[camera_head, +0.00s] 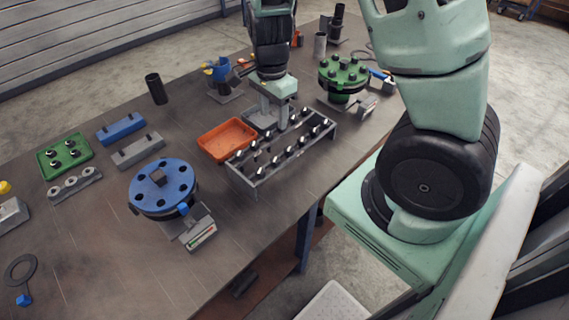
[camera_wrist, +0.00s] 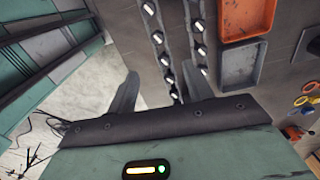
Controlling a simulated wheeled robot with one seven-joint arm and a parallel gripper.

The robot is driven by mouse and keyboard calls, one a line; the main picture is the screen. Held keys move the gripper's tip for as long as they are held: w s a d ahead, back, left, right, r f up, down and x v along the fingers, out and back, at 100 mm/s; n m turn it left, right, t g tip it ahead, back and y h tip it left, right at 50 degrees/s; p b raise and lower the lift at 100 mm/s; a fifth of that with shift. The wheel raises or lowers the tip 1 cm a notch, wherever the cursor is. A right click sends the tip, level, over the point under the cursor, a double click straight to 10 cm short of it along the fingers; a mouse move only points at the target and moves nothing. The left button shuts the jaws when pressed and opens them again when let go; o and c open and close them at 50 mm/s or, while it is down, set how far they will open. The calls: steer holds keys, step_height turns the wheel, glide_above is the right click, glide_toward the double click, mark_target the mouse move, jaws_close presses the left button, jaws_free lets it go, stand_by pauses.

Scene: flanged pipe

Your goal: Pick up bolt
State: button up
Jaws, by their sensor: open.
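Several bolts with pale heads stand in two rows in a grey metal rack (camera_head: 256,184) near the table's front edge. One bolt (camera_head: 275,160) stands in the row nearer the front. In the wrist view, bolts such as this one (camera_wrist: 157,38) line both rails at the top centre. My gripper (camera_head: 274,122) is above the far part of the rack, pointing down. The gripper hides part of the far row in the head view.
An orange tray (camera_head: 227,139) is left of the rack. A blue flange (camera_head: 163,188) stands to its left, and a green flange (camera_head: 343,73) with bolts behind right.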

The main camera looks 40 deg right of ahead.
glide_above(275, 159)
step_height(275, 159, down, 10)
steer(key=shift+w+d+r, duration=0.1)
steer(key=shift+d, duration=0.05)
steer(key=shift+s+f+p, duration=0.2)
steer(key=shift+f+p, duration=1)
steer(key=shift+f, duration=1.5)
jaws_close()
